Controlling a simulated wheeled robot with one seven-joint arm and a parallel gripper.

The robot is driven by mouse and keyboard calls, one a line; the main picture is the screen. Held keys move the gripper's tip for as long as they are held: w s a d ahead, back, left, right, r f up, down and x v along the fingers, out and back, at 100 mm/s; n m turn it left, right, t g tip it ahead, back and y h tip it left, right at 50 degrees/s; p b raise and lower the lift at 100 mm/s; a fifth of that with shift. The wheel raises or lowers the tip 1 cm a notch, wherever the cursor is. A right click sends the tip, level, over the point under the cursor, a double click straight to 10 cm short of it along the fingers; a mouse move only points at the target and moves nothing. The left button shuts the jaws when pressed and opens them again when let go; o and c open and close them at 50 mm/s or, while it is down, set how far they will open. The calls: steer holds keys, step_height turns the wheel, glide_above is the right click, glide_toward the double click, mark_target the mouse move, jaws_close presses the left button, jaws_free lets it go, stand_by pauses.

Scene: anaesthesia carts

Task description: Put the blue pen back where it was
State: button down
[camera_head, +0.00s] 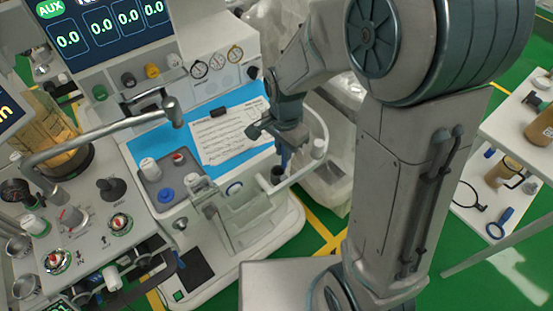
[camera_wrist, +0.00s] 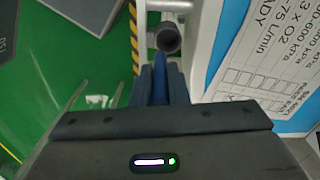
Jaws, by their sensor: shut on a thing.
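My gripper (camera_wrist: 160,85) is shut on the blue pen (camera_wrist: 160,90), which shows as a narrow blue strip between the dark fingers in the wrist view. In the head view my gripper (camera_head: 282,148) is low at the cart's right edge, with the pen mostly hidden. A small dark cylindrical holder (camera_head: 277,174) sits on the cart's rail just below the gripper. In the wrist view the open round mouth of the holder (camera_wrist: 168,38) lies just beyond the fingertips. The pen appears outside the holder, but the gap cannot be judged.
A paper form (camera_head: 228,132) lies on the blue work surface (camera_head: 150,150). A white rail (camera_head: 312,165) curves around the cart's right side. A white shelf (camera_head: 520,140) with bottles stands far right.

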mark_target(277, 160)
steer(key=shift+w+a+f, duration=0.1)
steer(key=shift+a+f, duration=0.2)
steer(key=shift+f, duration=0.55)
steer(key=shift+s+a+f, duration=0.1)
steer(key=shift+a+f, duration=0.15)
steer(key=shift+f, duration=0.55)
steer(key=shift+w+a+f, duration=0.1)
steer(key=shift+a+f, duration=0.2)
steer(key=shift+f, duration=0.55)
steer(key=shift+f, duration=0.1)
steer(key=shift+f, duration=0.15)
steer(key=c, duration=1.4)
jaws_free()
steer(key=shift+r, duration=0.25)
